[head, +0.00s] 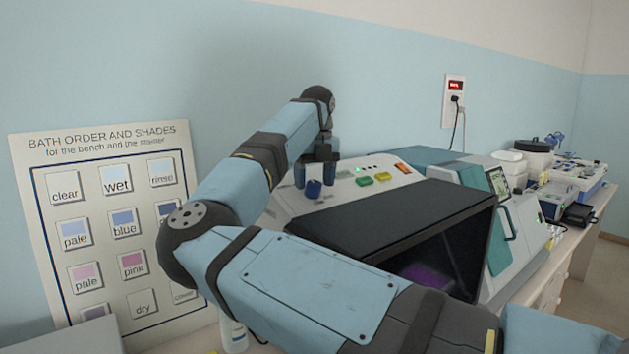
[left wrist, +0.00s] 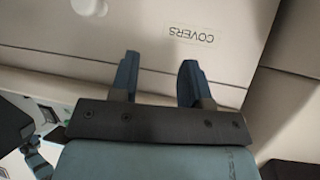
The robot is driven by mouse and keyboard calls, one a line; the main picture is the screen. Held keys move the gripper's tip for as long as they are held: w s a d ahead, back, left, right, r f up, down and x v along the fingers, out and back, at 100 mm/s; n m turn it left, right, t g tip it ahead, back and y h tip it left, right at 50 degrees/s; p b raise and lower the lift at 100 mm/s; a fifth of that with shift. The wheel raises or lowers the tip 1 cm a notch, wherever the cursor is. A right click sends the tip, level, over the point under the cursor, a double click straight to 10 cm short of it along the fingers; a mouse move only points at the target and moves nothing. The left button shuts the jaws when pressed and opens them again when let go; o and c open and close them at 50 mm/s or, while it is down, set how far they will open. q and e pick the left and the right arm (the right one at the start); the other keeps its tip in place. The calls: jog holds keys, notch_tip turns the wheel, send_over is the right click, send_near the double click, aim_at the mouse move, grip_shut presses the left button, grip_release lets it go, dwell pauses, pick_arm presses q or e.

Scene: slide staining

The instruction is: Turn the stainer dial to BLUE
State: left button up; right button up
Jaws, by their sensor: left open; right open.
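The stainer (head: 345,188) stands on the bench with a pale sloping control panel and a dark hood. My right gripper (head: 314,180) is over the left part of this panel, open, fingers pointing down. A small dark blue knob (head: 313,189), which looks like the dial, sits between its two blue fingers. I cannot tell whether the fingers touch it, and its setting and any marks are not readable. My left gripper (left wrist: 156,68) shows in the left wrist view, open and empty, in front of a pale drawer front labelled COVERS (left wrist: 191,36).
A bath order chart (head: 105,235) leans at the left. Teal-and-white equipment (head: 510,240) fills the bench to the right. My right arm crosses in front of the stainer.

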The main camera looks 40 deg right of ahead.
jog(key=shift+f, duration=0.45)
jog(key=shift+c, duration=0.2)
jog(key=c, duration=0.9)
jog(key=shift+o, duration=0.2)
